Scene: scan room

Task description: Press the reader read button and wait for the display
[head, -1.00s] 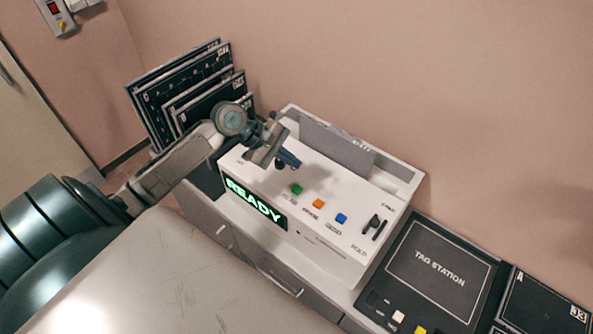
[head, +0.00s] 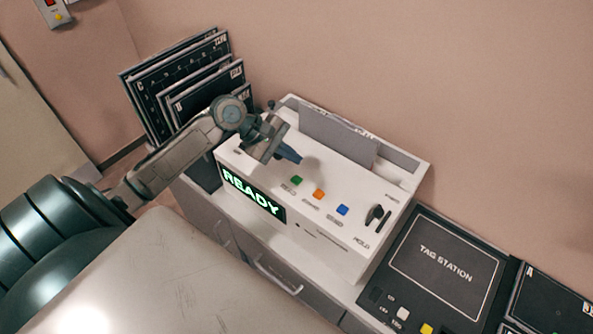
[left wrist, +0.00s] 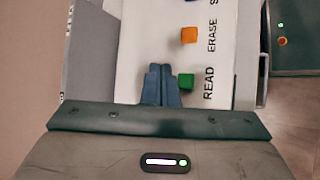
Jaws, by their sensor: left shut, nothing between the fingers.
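The white reader (head: 345,245) stands on a cabinet against the wall. Its front display (head: 251,195) shows READY in green letters. On its top are a green button (head: 296,181), an orange button (head: 318,194) and a blue button (head: 342,210). In the left wrist view the green button (left wrist: 186,81) is beside the word READ, and the orange button (left wrist: 189,35) is beside ERASE. My left gripper (head: 297,159) is shut and empty above the reader top, behind the green button. Its fingertips (left wrist: 162,70) appear just left of the green button in the left wrist view. My right gripper is not in view.
A dark tag station (head: 445,262) lies right of the reader. Dark framed plates (head: 180,85) stand in a rack behind my left arm. A grey plate (head: 338,140) stands in the slot at the reader's back. A black lever (head: 376,214) is on the reader's right.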

